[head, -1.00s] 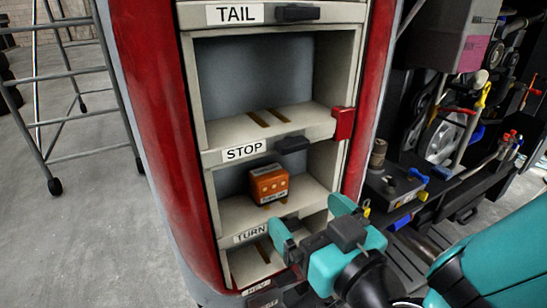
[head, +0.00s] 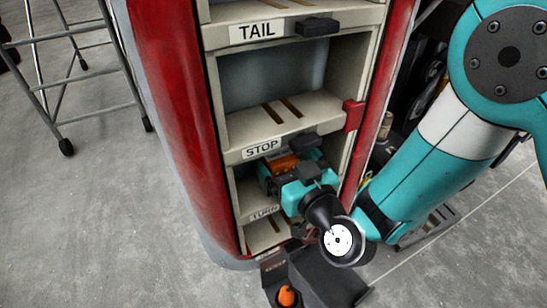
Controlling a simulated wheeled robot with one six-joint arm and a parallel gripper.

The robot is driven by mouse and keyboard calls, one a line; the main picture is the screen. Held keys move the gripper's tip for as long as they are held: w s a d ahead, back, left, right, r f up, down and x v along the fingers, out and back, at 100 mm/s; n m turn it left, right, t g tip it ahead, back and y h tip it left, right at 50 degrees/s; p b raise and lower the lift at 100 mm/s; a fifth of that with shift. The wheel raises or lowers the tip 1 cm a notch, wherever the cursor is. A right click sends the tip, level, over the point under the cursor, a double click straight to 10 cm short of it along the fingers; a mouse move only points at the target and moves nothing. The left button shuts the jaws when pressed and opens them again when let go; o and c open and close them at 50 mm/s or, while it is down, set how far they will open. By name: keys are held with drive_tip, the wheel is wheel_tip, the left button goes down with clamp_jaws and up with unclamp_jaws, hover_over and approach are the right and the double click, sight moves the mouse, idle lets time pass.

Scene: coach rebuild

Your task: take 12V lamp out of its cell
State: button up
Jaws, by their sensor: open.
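An orange block (head: 284,162), the only lamp-like thing in the rack (head: 292,117), sits in the cell between the STOP label (head: 262,149) and the TURN label (head: 264,212). Its printed face is now hidden by my gripper (head: 281,171). My teal gripper reaches into the mouth of that cell. It is open, with its fingers at the block's left and right sides as seen from here. I cannot tell whether they touch it. The block appears to rest on the cell floor.
The cell above STOP is empty, with slots in its floor. A red tab (head: 353,114) sticks out at the rack's right edge. Dark handles sit on the shelf fronts. A dark box (head: 322,278) with an orange item (head: 287,296) is below. A ladder stand (head: 66,75) is at left.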

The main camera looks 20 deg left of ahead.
drive_tip(key=shift+s+a, duration=0.15)
drive_tip(key=c, duration=1.1)
drive_tip(key=shift+o, duration=0.2)
